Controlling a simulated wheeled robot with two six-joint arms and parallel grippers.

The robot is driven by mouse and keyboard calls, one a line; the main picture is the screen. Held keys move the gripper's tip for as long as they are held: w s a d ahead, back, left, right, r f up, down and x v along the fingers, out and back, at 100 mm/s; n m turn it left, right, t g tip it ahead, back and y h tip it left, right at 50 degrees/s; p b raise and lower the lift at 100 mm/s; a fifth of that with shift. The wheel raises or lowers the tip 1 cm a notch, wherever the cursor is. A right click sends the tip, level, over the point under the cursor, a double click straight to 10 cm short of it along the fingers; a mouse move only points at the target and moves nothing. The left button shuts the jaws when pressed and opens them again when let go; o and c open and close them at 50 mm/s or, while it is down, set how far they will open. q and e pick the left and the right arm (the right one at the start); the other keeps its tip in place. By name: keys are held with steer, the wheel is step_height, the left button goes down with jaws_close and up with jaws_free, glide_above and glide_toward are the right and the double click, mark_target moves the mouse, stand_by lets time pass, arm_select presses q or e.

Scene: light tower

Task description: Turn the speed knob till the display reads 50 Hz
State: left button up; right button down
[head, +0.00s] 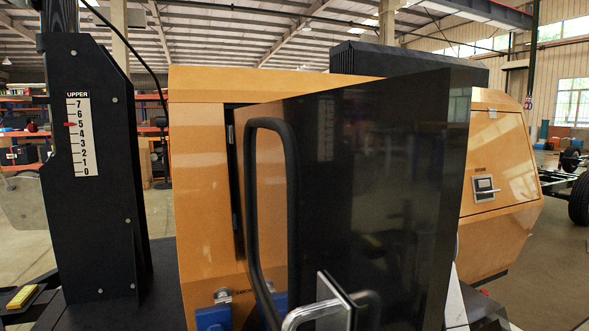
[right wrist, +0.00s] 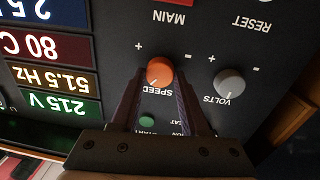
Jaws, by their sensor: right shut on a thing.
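In the right wrist view, which shows the panel upside down, the orange speed knob (right wrist: 160,70) sits on a dark control panel, with "SPEED" lettering beside it. My right gripper (right wrist: 160,80) has its two dark fingers on either side of the knob and is shut on it. In the head view, the control panel does not show, and neither gripper can be made out.
A grey volts knob (right wrist: 229,83) stands close beside the right finger. A green start button (right wrist: 147,122) lies between the fingers. Other displays read 80 C and 215 V. In the head view, a large open black door (head: 400,180) with a looped handle (head: 249,200) fronts the orange housing (head: 200,150).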

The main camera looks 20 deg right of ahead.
steer(key=n+b, duration=0.1)
steer(key=n, duration=0.4)
steer(key=n+b, duration=0.1)
steer(key=n, duration=0.5)
steer(key=shift+t+y, duration=0.3)
steer(key=shift+t, duration=0.1)
steer(key=shift+n+b, duration=0.3)
steer(key=shift+a, duration=0.1)
steer(key=shift+c, duration=2)
jaws_free()
steer(key=shift+f, duration=0.1)
steer(key=s+b, duration=0.1)
steer(key=s, duration=0.9)
steer(key=shift+s+f, duration=0.2)
steer(key=shift+f, duration=0.1)
